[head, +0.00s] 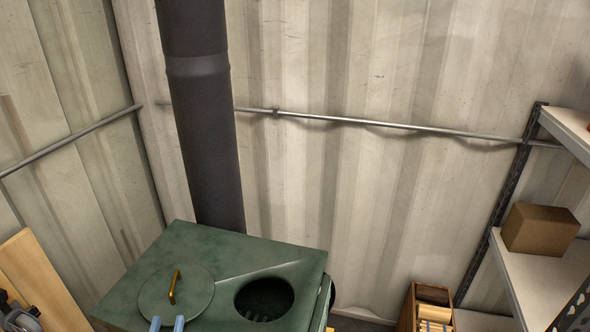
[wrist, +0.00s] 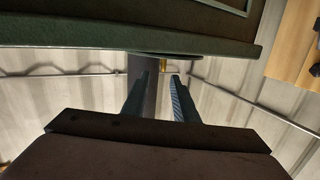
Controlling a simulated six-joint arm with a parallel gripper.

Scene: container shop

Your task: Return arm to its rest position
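A round green lid (head: 190,292) with a brass handle (head: 173,287) lies on the left of the stove top. The rest of my arm is out of the head view.
An open round hole (head: 264,298) is in the stove top. A black stovepipe (head: 205,130) rises behind it. At the right are a shelf rack (head: 530,270) with a cardboard box (head: 540,229) and a wooden crate (head: 408,312).

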